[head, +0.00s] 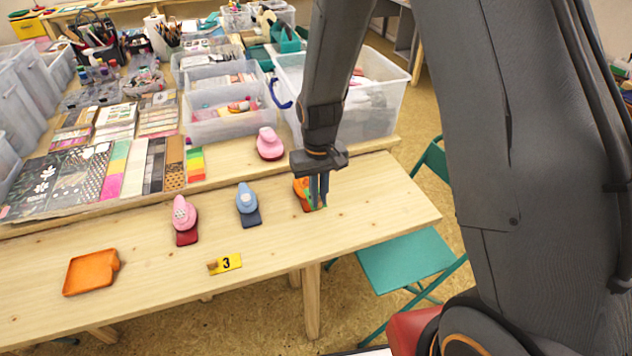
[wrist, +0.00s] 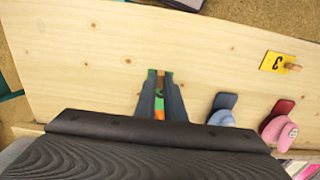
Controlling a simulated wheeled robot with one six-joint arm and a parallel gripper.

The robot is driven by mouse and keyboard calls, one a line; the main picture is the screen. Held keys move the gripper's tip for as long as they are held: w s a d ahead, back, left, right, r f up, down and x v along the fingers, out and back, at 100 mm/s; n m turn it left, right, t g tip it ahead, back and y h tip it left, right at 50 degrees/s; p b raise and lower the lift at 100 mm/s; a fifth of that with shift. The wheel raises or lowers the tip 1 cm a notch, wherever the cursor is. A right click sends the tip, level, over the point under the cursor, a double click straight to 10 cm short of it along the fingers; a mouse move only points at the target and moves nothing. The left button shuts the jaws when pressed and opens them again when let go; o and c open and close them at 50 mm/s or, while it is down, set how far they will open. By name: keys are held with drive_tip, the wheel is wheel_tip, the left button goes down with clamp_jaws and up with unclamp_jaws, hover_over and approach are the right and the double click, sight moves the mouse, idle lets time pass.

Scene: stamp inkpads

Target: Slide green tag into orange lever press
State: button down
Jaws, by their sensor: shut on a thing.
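My gripper (head: 319,200) is shut on the green tag (head: 312,203), at the front of the orange lever press (head: 299,190) on the table. Fingers and wrist hide much of both. In the wrist view my gripper (wrist: 160,90) points down, with slivers of the green tag (wrist: 151,76) by the fingertips. Orange of the press (wrist: 159,114) shows between the fingers. I cannot tell how far the tag sits inside the press.
A blue press (head: 247,203) and a pink press (head: 184,218) stand to the left, with another pink press (head: 269,143) behind. A yellow tag marked 3 (head: 228,263) and an orange tray (head: 90,272) lie in front. The table's right end is clear.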

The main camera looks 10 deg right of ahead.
drive_tip(key=shift+s, duration=0.1)
idle(0.6)
drive_tip(key=shift+f+b, duration=1.25)
drive_tip(key=shift+f, duration=1.55)
drive_tip(key=shift+w+a+b, duration=0.15)
drive_tip(key=shift+w+a, duration=0.05)
drive_tip(key=shift+w, duration=0.8)
drive_tip(key=shift+w+a+b, duration=0.15)
drive_tip(key=shift+w, duration=0.8)
drive_tip(key=c, duration=1.8)
unclamp_jaws()
drive_tip(key=shift+o, duration=0.2)
